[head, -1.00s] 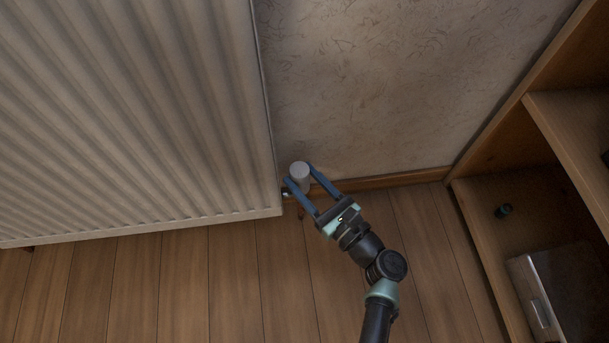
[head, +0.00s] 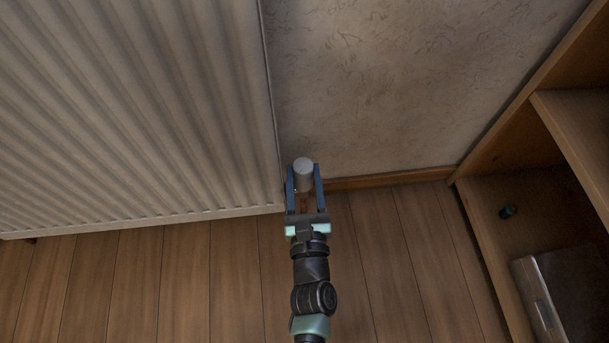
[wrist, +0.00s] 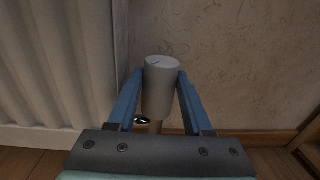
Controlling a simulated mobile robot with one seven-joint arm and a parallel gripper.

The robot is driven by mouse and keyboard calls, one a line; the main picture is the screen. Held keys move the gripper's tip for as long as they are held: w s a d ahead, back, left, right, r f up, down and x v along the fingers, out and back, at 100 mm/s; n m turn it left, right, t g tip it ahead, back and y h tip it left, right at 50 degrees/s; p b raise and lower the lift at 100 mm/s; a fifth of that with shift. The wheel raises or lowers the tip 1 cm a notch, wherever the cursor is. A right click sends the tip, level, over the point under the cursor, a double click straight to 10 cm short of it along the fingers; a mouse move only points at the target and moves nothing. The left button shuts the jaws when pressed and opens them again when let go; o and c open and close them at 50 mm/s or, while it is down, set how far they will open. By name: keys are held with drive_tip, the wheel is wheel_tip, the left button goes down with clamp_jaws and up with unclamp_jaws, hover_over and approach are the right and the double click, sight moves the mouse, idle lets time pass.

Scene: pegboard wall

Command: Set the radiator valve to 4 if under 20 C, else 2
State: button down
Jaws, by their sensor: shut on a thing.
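The radiator valve's pale grey cylindrical knob (head: 303,169) stands beside the lower right corner of the white radiator (head: 190,110). My gripper (head: 304,180) is shut on the knob, one blue finger on each side. In the wrist view the knob (wrist: 160,88) stands upright between the fingertips (wrist: 160,80), with a short dark mark on its top face. I cannot read any number on it. No thermometer or temperature reading shows in these views.
A wooden shelf unit (head: 550,110) stands at the right, with a grey box (head: 538,300) and a small dark object (head: 507,212) in it. The radiator is close on the left. The wooden floor (head: 400,270) between is clear.

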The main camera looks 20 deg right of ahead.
drive_tip(key=shift+m+h, duration=0.3)
drive_tip(key=shift+h, duration=0.2)
drive_tip(key=c, duration=0.6)
unclamp_jaws()
drive_tip(key=shift+r+n+y, duration=0.1)
drive_tip(key=shift+n+y, duration=0.7)
drive_tip(key=shift+y, duration=0.4)
